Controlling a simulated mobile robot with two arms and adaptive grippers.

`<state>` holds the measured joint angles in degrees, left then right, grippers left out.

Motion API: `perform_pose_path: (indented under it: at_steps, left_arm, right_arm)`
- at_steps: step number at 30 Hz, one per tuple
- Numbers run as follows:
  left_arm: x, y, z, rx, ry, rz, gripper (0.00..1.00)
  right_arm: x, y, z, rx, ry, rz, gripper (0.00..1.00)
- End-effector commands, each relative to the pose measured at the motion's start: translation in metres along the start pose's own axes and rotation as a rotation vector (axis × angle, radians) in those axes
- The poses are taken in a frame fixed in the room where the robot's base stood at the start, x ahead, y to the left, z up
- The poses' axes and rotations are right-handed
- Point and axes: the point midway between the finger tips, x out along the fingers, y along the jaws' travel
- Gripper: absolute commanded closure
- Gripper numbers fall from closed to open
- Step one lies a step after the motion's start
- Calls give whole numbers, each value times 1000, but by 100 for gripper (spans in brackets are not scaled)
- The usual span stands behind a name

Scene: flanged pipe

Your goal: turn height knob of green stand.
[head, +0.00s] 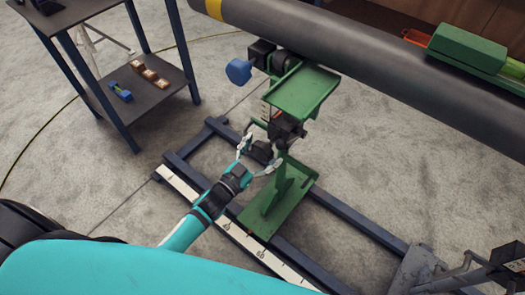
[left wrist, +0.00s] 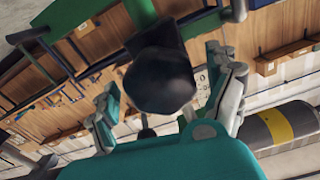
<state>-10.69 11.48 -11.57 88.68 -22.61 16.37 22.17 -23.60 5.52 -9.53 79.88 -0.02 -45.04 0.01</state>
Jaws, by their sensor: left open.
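The green stand (head: 268,212) stands on a dark blue rail frame under the grey pipe. A black knob (head: 260,152) sticks out from its black mid-height block, toward my left arm. I take it to be the height knob. My left gripper (head: 257,158) is open, with one finger on each side of the knob. In the left wrist view the dark faceted knob (left wrist: 160,80) fills the middle between the spread fingers. Whether the fingers touch it cannot be told. A blue knob (head: 238,71) sits higher up, near the pipe. My right gripper is not in view.
The grey pipe (head: 370,70) with a yellow band crosses above the stand. A green tool (head: 468,48) lies along it. A dark shelf cart (head: 150,92) with small items stands at upper left. A grey metal fixture (head: 415,268) is at lower right. Open floor lies left of the rails.

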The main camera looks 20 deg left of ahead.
Motion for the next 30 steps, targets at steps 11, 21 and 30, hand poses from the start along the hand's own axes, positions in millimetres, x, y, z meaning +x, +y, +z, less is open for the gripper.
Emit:
perform_pose_path:
  at_steps: [11, 21, 30]
  left_arm:
    - [3, 0, 0, 1, 0, 0, 18]
    - [3, 0, 0, 1, 1, 0, 62]
    - [3, 0, 0, 14, 1, 0, 67]
  right_arm:
    - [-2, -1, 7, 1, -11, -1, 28]
    - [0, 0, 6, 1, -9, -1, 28]
    - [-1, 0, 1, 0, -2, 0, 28]
